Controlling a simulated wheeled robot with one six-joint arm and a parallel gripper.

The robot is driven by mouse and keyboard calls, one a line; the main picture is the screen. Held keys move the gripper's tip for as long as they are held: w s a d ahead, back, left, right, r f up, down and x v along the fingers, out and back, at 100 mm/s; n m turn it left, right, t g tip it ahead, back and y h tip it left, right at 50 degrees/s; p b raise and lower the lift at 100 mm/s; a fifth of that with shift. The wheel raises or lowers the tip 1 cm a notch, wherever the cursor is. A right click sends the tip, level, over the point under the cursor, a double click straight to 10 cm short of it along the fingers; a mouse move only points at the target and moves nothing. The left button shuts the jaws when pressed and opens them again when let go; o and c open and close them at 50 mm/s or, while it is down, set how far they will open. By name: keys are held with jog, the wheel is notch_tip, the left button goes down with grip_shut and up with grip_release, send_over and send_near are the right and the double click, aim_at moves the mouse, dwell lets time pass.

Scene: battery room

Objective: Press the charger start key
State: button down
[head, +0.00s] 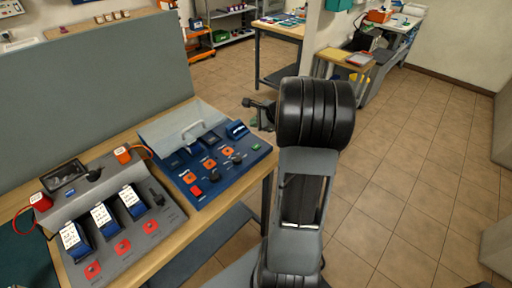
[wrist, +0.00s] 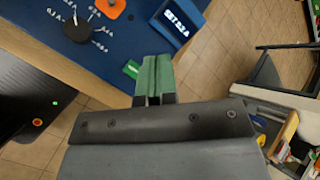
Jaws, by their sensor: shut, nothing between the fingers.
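The blue charger panel (head: 226,186) stands on the bench, with orange switches, black knobs and a small lit display. A small green key (head: 255,147) is near its right edge; its label is too small to read. The green key (wrist: 131,69) also shows in the wrist view, by the panel edge, below the display (wrist: 180,18) and right of a black knob (wrist: 77,30). A red key (head: 196,190) sits at the panel's front left.
A clear raised cover (head: 190,129) is at the panel's back. A grey partition (head: 90,92) rises behind the bench. Tiled floor (head: 385,185) is open to the right.

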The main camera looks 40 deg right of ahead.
aim_at(256, 147)
jog(key=shift+f+b, duration=3.35)
jog(key=shift+f, duration=0.95)
jog(key=shift+f, duration=0.1)
jog(key=shift+f+b, duration=0.3)
jog(key=shift+b, duration=0.15)
jog(key=shift+f+b, duration=0.35)
jog(key=shift+r, duration=0.1)
jog(key=shift+r+p, duration=0.6)
jog(key=shift+r, duration=0.1)
notch_tip(256, 147, up, 5)
jog(key=p, duration=0.4)
